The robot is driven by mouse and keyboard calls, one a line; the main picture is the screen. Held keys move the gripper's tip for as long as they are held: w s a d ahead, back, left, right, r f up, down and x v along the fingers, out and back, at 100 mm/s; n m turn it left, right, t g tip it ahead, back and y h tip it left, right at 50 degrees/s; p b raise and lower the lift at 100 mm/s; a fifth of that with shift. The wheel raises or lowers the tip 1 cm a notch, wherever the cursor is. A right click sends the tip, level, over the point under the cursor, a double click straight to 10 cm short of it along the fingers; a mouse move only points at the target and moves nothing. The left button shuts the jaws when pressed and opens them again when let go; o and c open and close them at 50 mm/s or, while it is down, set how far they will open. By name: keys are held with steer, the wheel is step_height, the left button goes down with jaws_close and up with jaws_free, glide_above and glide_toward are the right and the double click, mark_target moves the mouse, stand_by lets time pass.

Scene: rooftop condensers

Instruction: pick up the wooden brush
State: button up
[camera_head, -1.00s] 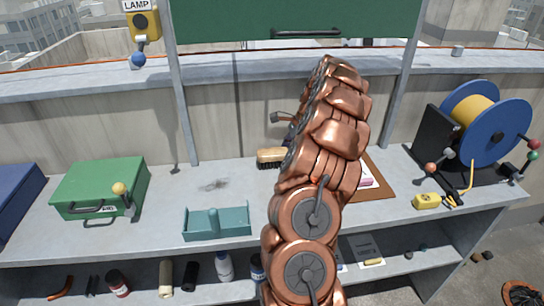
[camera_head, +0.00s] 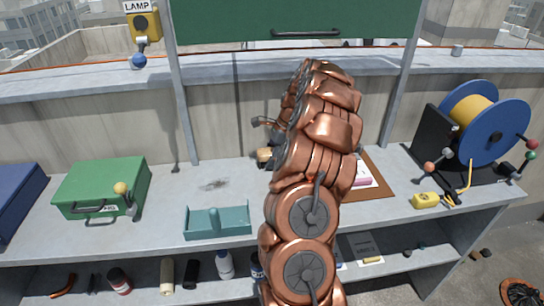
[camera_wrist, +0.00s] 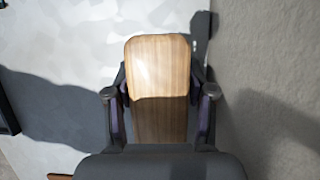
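The wooden brush (camera_head: 263,156) lies on the bench top near the back wall. In the head view only its left end shows, the rest hidden behind my arm. In the wrist view the brush's wooden back (camera_wrist: 159,68) is between the two fingers of my gripper (camera_wrist: 160,88). The lower part of the wood is in shadow. My gripper is open, one finger on each side of the brush, with narrow gaps visible beside the wood. Contact at the fingertips is hard to tell. The head view does not show the fingers clearly.
A teal divided tray (camera_head: 217,223) stands at the front edge, left of my arm. A green box (camera_head: 101,187) is farther left. A brown board (camera_head: 377,180), a yellow object (camera_head: 426,200) and a blue cable reel (camera_head: 496,130) are right. The wall (camera_head: 220,125) rises close behind the brush.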

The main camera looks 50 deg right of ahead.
steer(key=c, duration=0.7)
steer(key=shift+s+a+r+b, duration=0.25)
steer(key=shift+s+r+b, duration=0.05)
steer(key=shift+r, duration=0.2)
step_height(320, 180, up, 6)
steer(key=shift+d+b, duration=0.1)
steer(key=shift+b, duration=0.35)
steer(key=s+a+b, duration=0.2)
steer(key=s+a, duration=0.9)
steer(key=s, duration=0.4)
steer(key=shift+s+a+b, duration=0.15)
steer(key=shift+a+b, duration=0.2)
steer(key=shift+b, duration=0.05)
